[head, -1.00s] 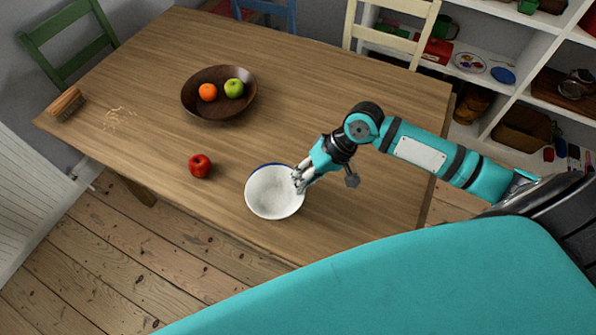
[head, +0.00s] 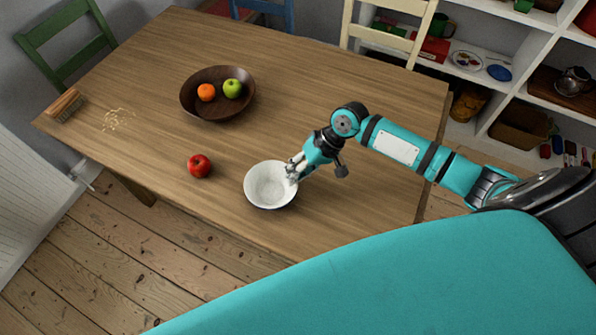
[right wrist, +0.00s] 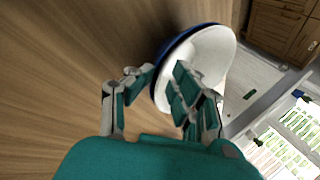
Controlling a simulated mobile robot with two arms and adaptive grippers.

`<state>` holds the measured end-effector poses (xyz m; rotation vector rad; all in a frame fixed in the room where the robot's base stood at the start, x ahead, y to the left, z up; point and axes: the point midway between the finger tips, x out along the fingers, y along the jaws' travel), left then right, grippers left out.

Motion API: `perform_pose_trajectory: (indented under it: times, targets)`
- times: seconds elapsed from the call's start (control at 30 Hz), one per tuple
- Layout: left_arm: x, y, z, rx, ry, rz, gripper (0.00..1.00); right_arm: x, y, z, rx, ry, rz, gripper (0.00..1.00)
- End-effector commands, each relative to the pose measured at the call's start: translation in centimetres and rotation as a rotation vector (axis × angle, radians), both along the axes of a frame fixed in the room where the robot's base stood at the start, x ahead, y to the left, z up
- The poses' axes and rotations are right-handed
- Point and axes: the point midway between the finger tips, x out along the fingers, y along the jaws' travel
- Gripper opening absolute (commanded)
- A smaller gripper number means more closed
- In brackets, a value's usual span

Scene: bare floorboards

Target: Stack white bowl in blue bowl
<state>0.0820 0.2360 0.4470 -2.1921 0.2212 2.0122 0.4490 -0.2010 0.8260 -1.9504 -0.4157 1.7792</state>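The white bowl (head: 268,186) sits upright near the table's front edge. In the right wrist view the white bowl (right wrist: 207,58) rests inside the blue bowl (right wrist: 178,42), whose dark blue rim shows as a band along its left and top edge. In the head view the blue bowl is almost fully hidden beneath it. My right gripper (head: 291,173) is at the bowls' right rim. In the right wrist view its fingers (right wrist: 166,80) straddle the rim, one inside the white bowl and one outside, with a gap between them. My left gripper is out of view.
A red apple (head: 199,166) lies left of the bowls. A brown bowl (head: 217,112) with an orange and a green apple stands farther back. A brush (head: 66,104) lies at the table's left end by crumbs (head: 117,119). The table's right half (head: 290,75) is mostly clear.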

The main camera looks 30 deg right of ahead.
Motion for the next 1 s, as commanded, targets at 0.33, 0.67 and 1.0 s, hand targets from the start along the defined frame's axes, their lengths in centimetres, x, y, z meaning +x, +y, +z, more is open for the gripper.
perform_pose_trajectory:
  times: [0.33, 0.67, 1.0]
  targets:
    - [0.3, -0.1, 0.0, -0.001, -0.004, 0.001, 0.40, 0.1, -0.2, 0.4, 0.000, -0.003, -0.001, 0.30]
    - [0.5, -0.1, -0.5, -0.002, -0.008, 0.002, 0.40, -0.6, -3.3, 5.2, -0.004, -0.006, -0.001, 0.30]
    - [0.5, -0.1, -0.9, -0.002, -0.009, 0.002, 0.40, -1.2, -6.0, 9.8, 0.000, -0.003, -0.002, 0.30]
